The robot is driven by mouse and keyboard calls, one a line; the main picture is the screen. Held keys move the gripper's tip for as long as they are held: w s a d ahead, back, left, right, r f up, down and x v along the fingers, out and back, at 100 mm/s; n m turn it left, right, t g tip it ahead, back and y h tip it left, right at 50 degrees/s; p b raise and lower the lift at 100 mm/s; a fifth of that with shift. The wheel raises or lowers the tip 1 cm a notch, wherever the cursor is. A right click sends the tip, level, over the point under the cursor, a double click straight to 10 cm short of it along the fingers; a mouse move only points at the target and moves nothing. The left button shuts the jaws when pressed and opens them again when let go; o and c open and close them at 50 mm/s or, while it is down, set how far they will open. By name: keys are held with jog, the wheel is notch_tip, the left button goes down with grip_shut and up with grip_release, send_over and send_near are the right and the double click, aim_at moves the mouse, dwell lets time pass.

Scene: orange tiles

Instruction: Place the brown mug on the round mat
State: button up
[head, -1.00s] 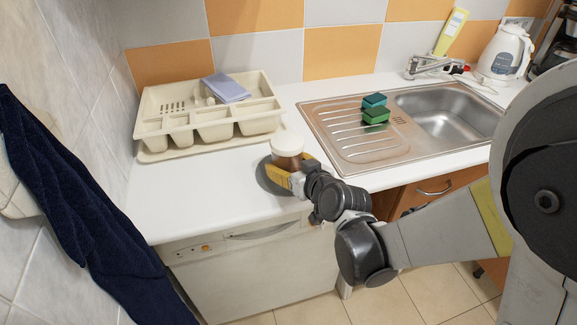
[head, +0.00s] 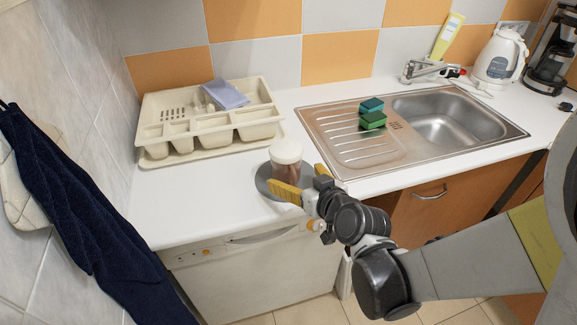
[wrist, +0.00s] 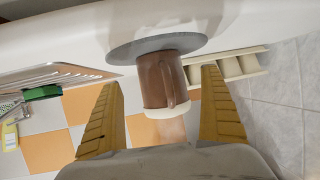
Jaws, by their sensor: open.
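The brown mug (head: 287,171) has a white top and stands upright on the grey round mat (head: 264,184) near the counter's front edge. In the wrist view, the mug (wrist: 162,82) rests with its base on the mat (wrist: 128,51). My gripper (head: 295,177) is open, with its yellow fingers on the front side of the mug. In the wrist view, my gripper (wrist: 161,77) has one finger on each side of the mug, with visible gaps between. The near finger hides part of the mug and mat in the head view.
A cream cutlery tray (head: 155,155) with a grey-blue cloth (head: 226,93) lies behind the mug. The steel sink (head: 345,150) is to the right, with green sponges (head: 372,112) on its drainer. The white counter left of the mat is clear.

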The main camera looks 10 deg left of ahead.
jog(key=p+v, duration=0.1)
jog(key=v, duration=0.5)
jog(key=s+d+r+m+g+h, duration=0.1)
jog(key=s+d+m+h, duration=0.1)
jog(key=d, duration=0.7)
jog(key=s+d+r+m+g+h, duration=0.1)
jog(key=s+d+r+m+h, duration=0.1)
jog(key=d, duration=0.7)
jog(key=s+d+r+m+g+h, duration=0.1)
jog(key=s+d+r+m+h, duration=0.1)
jog(key=s+d+m+h, duration=0.2)
jog(key=s+d+h, duration=0.1)
jog(key=s+d, duration=0.2)
jog(key=d, duration=0.2)
jog(key=shift+s, duration=0.35)
jog(key=shift+r, duration=0.1)
